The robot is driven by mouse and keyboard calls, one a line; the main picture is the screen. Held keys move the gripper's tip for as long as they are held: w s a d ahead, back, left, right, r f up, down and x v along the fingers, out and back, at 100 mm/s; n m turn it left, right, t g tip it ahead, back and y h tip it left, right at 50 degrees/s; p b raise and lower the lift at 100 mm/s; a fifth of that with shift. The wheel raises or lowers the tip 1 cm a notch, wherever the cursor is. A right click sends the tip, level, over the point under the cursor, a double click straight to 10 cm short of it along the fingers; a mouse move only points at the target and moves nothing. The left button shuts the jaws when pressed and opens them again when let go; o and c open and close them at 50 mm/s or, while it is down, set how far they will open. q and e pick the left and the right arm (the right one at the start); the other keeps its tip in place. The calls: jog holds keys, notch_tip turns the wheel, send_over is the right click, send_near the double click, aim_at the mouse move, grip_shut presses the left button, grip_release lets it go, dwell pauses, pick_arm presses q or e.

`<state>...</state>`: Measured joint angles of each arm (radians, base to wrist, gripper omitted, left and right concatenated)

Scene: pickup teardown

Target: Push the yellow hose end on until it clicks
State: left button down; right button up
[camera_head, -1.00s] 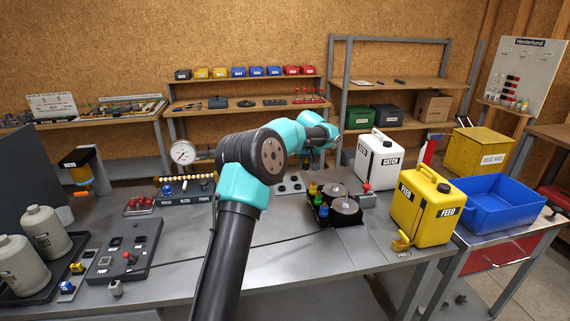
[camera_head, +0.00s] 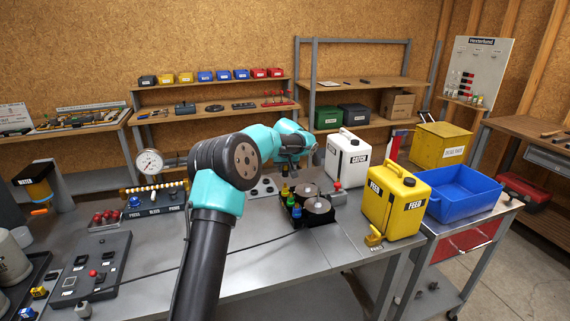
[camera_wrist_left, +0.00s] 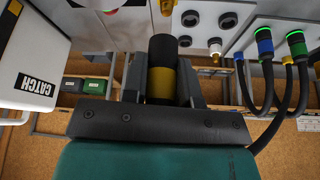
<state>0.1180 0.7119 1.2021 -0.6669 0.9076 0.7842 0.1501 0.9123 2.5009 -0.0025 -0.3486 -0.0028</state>
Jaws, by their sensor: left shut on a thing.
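In the left wrist view my left gripper (camera_wrist_left: 163,82) is shut on the yellow hose end (camera_wrist_left: 160,84), a yellow sleeve with a black part beyond it. Past it is a pale panel (camera_wrist_left: 265,16) with dark round ports. A white stub with a yellow band (camera_wrist_left: 215,46) sticks out of the panel, to the right of the held hose end and apart from it. Green (camera_wrist_left: 264,40) and blue (camera_wrist_left: 296,40) hose ends sit on the panel with lit green rings. In the head view my left gripper (camera_head: 316,157) is small beside the CATCH can; the held hose end cannot be made out there.
The white CATCH can (camera_head: 347,158) stands close to my gripper's right. The yellow FEED can (camera_head: 394,203) and blue bin (camera_head: 462,192) are farther right. A black unit with two discs (camera_head: 318,206) and coloured fittings lies in front. The bench's front middle is mostly clear.

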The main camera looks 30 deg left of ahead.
pick_arm(q)
jog(key=shift+f, duration=1.25)
jog(key=shift+f, duration=1.5)
dwell(1.2)
jog(key=c, duration=0.8)
grip_release()
jog(key=v, duration=1.7)
jog(key=shift+r, duration=0.3)
